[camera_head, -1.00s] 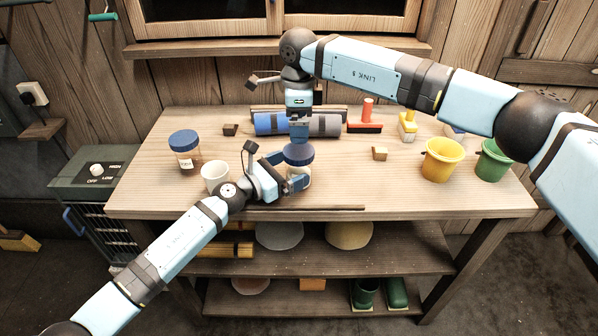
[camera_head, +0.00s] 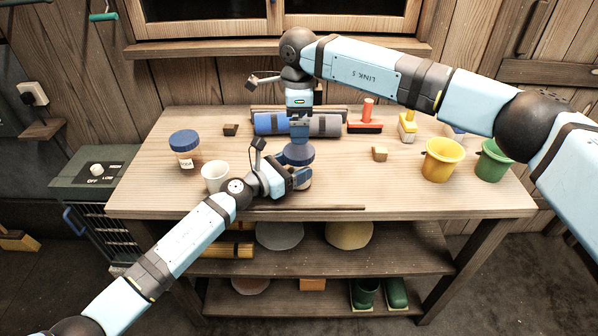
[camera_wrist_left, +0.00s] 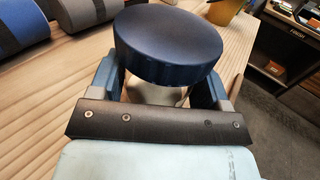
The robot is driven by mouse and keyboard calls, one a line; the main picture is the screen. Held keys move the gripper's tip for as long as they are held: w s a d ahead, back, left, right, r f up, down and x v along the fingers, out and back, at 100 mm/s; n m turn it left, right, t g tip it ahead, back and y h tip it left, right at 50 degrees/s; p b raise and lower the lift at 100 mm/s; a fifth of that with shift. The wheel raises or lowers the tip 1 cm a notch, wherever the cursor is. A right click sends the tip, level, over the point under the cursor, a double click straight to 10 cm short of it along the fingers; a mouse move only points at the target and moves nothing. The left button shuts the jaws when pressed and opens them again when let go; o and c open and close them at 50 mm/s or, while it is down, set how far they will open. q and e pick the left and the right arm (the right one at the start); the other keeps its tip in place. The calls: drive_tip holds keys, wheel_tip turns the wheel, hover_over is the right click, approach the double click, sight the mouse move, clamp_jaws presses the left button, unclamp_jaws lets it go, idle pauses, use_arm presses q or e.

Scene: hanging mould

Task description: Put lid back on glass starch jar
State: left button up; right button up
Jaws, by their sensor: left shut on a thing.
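The glass starch jar (camera_head: 305,181) stands near the front middle of the bench, mostly hidden by my left gripper (camera_head: 296,180), which is shut on it. In the left wrist view the jar (camera_wrist_left: 155,93) shows pale between the two fingers (camera_wrist_left: 158,88). The round dark-blue lid (camera_head: 299,153) is directly over the jar, and it fills the top of the left wrist view (camera_wrist_left: 168,45). I cannot tell whether lid and rim touch. My right gripper (camera_head: 299,138) points down just above or behind the lid in the head view. Its fingertips are unclear and I cannot tell if it holds the lid.
A blue-lidded jar (camera_head: 185,150) and a white cup (camera_head: 215,177) stand to the left. A rolled blue and grey mat (camera_head: 270,124) lies behind. A small wooden block (camera_head: 380,153), yellow bucket (camera_head: 441,160) and green bucket (camera_head: 493,160) are to the right. Bench space right of the jar is free.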

sight(299, 150)
drive_tip(key=n, duration=1.3)
drive_tip(key=shift+f, duration=4)
drive_tip(key=c, duration=0.9)
drive_tip(key=shift+m, duration=1.6)
